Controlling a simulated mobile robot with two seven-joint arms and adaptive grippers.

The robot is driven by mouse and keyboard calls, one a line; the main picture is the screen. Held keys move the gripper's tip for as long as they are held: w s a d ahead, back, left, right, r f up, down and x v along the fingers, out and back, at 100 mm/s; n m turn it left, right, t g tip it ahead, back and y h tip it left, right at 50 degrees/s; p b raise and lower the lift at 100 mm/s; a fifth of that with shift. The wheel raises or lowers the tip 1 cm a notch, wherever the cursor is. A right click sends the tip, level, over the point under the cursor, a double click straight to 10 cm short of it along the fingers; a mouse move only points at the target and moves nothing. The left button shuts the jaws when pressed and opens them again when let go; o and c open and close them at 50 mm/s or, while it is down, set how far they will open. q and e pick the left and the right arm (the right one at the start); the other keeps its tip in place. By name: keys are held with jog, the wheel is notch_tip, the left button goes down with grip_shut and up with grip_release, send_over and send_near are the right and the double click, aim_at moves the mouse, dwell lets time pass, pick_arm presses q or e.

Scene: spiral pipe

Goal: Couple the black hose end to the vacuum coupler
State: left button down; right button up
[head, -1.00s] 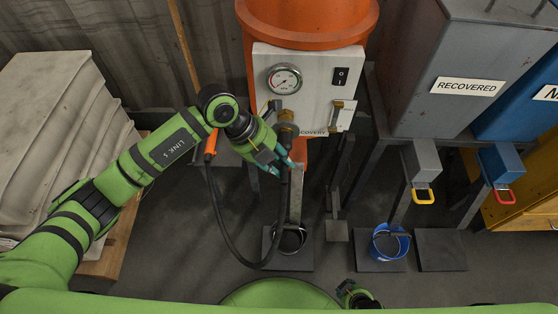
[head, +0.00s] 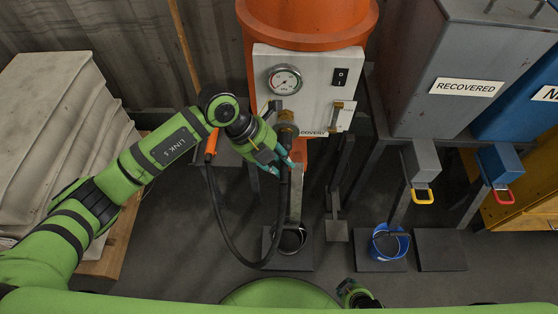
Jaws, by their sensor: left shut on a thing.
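My left gripper (head: 279,163) is in front of the orange machine's white panel. It is shut on the upper end of the black hose (head: 225,237), just below the brass vacuum coupler (head: 287,122). The fingers hide part of the hose end, so I cannot tell whether it touches the coupler or sits in it. The hose hangs down in a loop and rises on the left to an orange grip (head: 211,145). A part of my right arm (head: 356,295) shows at the bottom edge; its fingers cannot be made out.
A gauge (head: 285,80) and a black switch (head: 340,77) are on the panel (head: 312,64). A dark pot (head: 291,240) stands below the hose. A blue bucket (head: 404,246) stands right, under the grey "RECOVERED" hopper (head: 430,60). Stacked sacks (head: 60,130) are at left.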

pick_arm(q)
jog(key=shift+w+a+r, duration=0.1)
jog(key=shift+w+r, duration=0.15)
jog(key=shift+w, duration=0.35)
dwell(0.3)
jog(key=c, duration=1.3)
grip_release()
jog(key=o, duration=0.4)
jog(key=shift+f, duration=0.2)
jog(key=shift+s, duration=0.1)
